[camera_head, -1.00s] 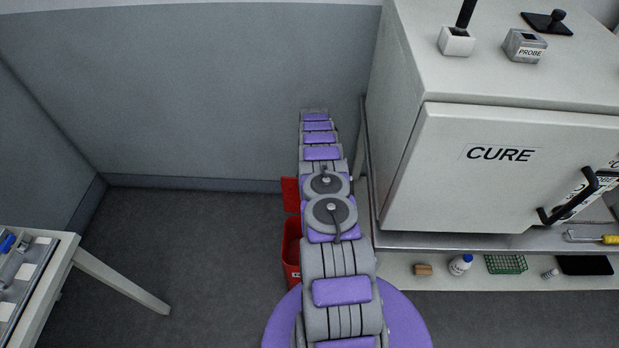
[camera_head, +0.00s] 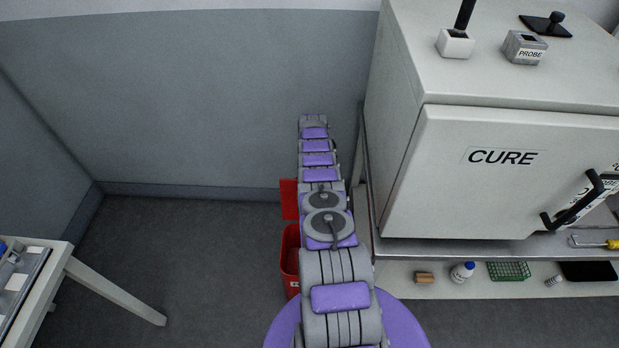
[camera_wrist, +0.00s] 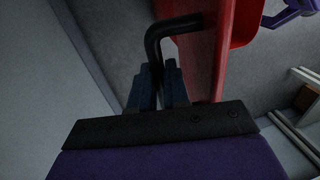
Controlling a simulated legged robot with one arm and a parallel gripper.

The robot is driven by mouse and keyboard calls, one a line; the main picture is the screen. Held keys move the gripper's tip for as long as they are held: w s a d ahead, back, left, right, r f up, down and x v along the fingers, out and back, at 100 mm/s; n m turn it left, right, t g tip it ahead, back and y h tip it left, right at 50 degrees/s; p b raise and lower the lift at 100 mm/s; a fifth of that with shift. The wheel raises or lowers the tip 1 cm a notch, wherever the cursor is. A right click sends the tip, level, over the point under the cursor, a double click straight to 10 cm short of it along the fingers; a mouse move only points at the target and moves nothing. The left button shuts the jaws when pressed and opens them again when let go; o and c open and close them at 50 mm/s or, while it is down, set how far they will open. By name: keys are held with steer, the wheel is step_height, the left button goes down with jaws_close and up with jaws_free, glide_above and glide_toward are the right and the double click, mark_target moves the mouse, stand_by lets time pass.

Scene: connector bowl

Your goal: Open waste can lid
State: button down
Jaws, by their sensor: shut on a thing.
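The red waste can (camera_head: 289,262) stands on the floor, partly hidden behind my arm. Its red lid (camera_head: 289,199) shows above and behind it, tilted up, with the dark opening visible below. In the wrist view the red lid (camera_wrist: 232,50) is close up at the top, with a black bent handle (camera_wrist: 168,32) on it. My gripper (camera_wrist: 162,82) is shut on this handle, the dark fingers on both sides of the bar. In the head view my arm hides the handle and the fingers.
A white cabinet (camera_head: 490,185) marked CURE stands on a bench right beside my arm. A table (camera_head: 50,262) is at the left. The floor between is clear, with a grey wall behind.

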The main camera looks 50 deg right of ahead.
steer(key=shift+s+a+f, duration=0.25)
steer(key=shift+s+f, duration=0.7)
steer(key=c, duration=1.5)
jaws_free()
steer(key=shift+o, duration=0.8)
steer(key=shift+w+d+f, duration=0.15)
steer(key=shift+w+d, duration=0.05)
steer(key=shift+d, duration=0.05)
steer(key=shift+o, duration=1.1)
steer(key=shift+w+d+r, duration=0.25)
steer(key=shift+w+d, duration=0.05)
steer(key=shift+w, duration=0.05)
steer(key=shift+w+a+r, duration=0.25)
steer(key=shift+w+r, duration=0.05)
steer(key=shift+r, duration=0.25)
step_height(320, 180, up, 11)
steer(key=w+d+b, duration=0.1)
steer(key=d+b, duration=0.1)
steer(key=b, duration=0.2)
steer(key=shift+w+d+f, duration=0.15)
steer(key=shift+d+f, duration=0.05)
steer(key=shift+d, duration=0.05)
